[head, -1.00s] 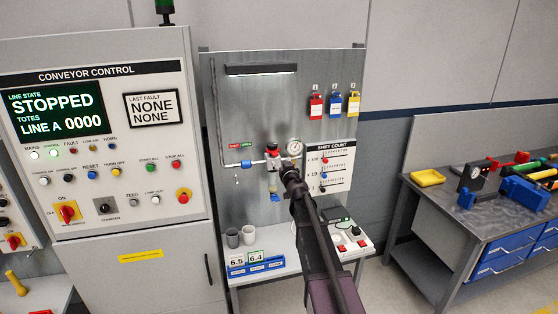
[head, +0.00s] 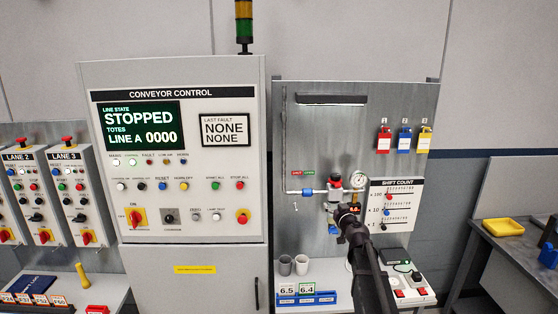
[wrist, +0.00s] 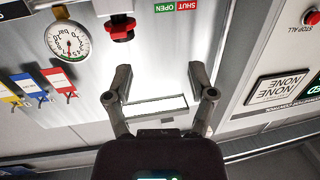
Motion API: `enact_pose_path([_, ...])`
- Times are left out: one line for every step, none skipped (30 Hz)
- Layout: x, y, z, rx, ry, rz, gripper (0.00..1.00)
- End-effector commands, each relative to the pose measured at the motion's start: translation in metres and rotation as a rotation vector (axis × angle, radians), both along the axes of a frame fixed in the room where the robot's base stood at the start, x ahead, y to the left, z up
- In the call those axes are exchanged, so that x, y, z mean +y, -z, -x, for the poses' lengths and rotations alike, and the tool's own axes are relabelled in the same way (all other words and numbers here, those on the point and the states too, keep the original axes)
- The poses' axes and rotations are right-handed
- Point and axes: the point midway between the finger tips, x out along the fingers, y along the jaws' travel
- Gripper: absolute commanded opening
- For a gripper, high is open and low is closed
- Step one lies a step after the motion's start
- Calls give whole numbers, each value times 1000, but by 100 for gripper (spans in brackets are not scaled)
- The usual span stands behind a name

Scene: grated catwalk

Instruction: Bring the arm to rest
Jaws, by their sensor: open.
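My arm (head: 375,275) reaches up from the lower right of the head view toward the grey metal panel. My gripper (head: 347,211) is at its far end, seen small and from behind, in front of the red-knobbed valve and pressure gauge. In the wrist view my gripper (wrist: 160,78) has its two dark fingers spread wide apart. Nothing is held between them. Behind the fingers is the panel, with a pale rectangular strip.
The conveyor control cabinet (head: 182,248) stands left of the panel. A pressure gauge (head: 358,180) is close to my gripper.

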Motion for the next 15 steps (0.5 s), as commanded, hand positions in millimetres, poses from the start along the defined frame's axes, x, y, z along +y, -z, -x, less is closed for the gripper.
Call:
enact_pose_path([14,10,12,23,-45,0,71])
enact_pose_path([23,15,18,42,-74,1,71])
enact_pose_path([34,23,27,70,-115,0,71])
enact_pose_path([42,30,34,95,-144,1,71])
enact_pose_path([50,37,41,123,-173,1,71])
enact_pose_path([61,46,51,162,-210,1,71])
enact_pose_path([68,54,59,194,-236,1,71])
enact_pose_path([75,62,67,229,-260,3,71])
enact_pose_path([84,72,78,278,-290,3,71])
enact_pose_path([90,80,87,316,-310,5,71])
enact_pose_path([95,89,96,355,-328,7,71])
enact_pose_path([101,100,108,410,-347,9,71])
enact_pose_path([106,108,117,452,-359,11,71])
enact_pose_path([109,117,127,496,-369,14,71])
enact_pose_path([114,128,140,557,-379,17,71])
